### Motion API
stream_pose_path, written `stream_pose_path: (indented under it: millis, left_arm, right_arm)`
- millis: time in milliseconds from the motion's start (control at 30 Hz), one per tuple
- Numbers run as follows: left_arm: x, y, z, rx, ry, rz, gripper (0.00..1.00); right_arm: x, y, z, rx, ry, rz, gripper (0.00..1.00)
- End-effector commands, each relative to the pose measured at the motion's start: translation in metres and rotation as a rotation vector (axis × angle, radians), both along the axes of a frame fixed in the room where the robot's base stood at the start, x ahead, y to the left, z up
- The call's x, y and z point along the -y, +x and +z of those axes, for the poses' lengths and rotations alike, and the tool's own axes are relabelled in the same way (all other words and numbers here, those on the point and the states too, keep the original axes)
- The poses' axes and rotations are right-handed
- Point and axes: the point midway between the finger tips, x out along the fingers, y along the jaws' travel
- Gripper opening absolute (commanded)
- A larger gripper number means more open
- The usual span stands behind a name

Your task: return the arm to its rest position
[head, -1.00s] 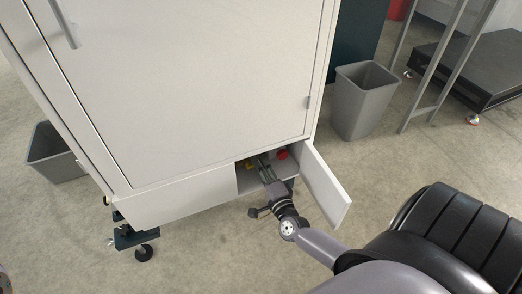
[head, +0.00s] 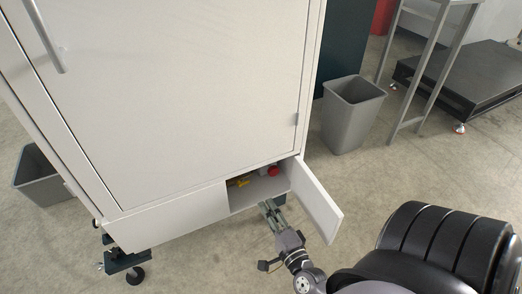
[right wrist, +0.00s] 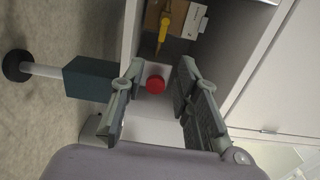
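My right arm (head: 292,255) reaches up from the bottom right to the low compartment (head: 258,193) of the white cabinet (head: 180,100). My right gripper (head: 270,206) is just outside the compartment's opening. In the right wrist view the right gripper (right wrist: 160,72) is open, its two fingers apart with nothing held. A round red knob or button (right wrist: 155,84) shows between the fingers, apart from them and further in. My left gripper is not in view.
The compartment's small door (head: 317,200) stands open just right of the gripper. Inside are a yellow-handled tool (right wrist: 164,28) and the red knob. A grey bin (head: 350,115) stands behind at right, another (head: 40,178) at left.

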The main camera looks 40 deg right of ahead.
Motion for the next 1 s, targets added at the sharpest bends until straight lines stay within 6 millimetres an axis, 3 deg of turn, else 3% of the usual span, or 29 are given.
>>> stream_pose_path:
  millis: [200,767,867,967,1000]
  left_arm:
    - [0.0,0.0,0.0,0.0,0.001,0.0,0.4]
    - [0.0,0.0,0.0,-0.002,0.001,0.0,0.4]
    - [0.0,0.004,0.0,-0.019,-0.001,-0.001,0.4]
    - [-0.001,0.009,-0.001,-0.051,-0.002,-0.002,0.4]
    - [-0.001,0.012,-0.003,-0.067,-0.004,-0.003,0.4]
  right_arm:
    - [-0.002,-0.011,0.0,0.001,0.0,0.0,0.29]
    - [-0.005,-0.009,0.006,0.008,-0.008,0.003,0.29]
    - [-0.016,-0.002,0.032,0.051,-0.059,0.017,0.29]
    - [-0.036,0.009,0.086,0.141,-0.169,0.035,0.29]
    - [-0.046,0.013,0.113,0.189,-0.226,0.038,0.29]
